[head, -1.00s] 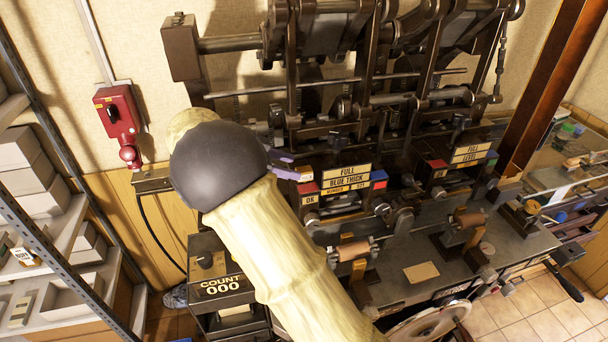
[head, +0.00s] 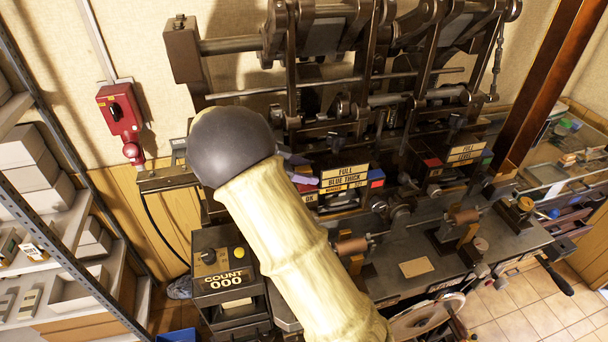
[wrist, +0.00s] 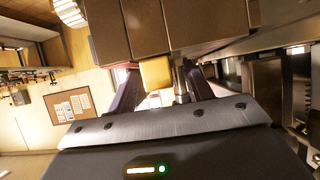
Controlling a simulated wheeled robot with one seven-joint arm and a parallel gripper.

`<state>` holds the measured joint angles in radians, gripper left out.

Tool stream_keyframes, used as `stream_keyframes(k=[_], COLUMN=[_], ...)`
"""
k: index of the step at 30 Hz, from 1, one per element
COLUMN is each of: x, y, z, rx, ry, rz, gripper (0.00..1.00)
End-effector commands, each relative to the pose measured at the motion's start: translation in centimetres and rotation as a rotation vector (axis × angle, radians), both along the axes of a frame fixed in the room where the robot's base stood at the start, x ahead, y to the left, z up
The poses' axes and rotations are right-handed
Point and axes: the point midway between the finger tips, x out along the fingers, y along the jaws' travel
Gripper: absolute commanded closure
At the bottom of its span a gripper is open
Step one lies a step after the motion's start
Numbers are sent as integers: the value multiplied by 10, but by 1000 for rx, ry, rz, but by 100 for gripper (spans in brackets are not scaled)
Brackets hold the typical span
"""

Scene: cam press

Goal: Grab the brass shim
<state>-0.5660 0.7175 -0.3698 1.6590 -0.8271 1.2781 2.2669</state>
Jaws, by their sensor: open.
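My gripper (wrist: 158,76) shows in the wrist view with its two purple fingers apart. A small yellow, brass-coloured piece (wrist: 156,73) shows between the fingers, below a row of brown blocks. It may be the brass shim, but I cannot tell for sure, nor whether a finger touches it. In the head view my arm hides most of the gripper; only a bit of purple finger (head: 297,159) shows beside the machine, left of the "FULL BLUE THICK" sign (head: 345,176). I cannot make out a shim there.
The dark press (head: 330,110) with rods and levers stands close around my gripper. A "COUNT 000" box (head: 222,272) stands lower left. A red switch box (head: 119,112) is on the wall. Shelving (head: 60,240) stands at left. A tan plate (head: 416,268) lies on the bench.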

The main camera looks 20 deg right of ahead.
Motion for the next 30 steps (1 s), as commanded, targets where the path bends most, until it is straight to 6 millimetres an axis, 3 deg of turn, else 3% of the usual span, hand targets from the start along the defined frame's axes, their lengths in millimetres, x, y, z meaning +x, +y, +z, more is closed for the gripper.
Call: stream_keyframes(k=[3, 9, 11, 22, 30], x=[0, 0, 0, 1, 0], y=[0, 0, 0, 1, 1], z=[0, 0, 0, 7, 51], rx=[0, 0, 0, 1, 3], ry=[0, 0, 0, -3, -7], rz=[0, 0, 0, 3, 3], gripper=[51, 90, 99, 99, 99])
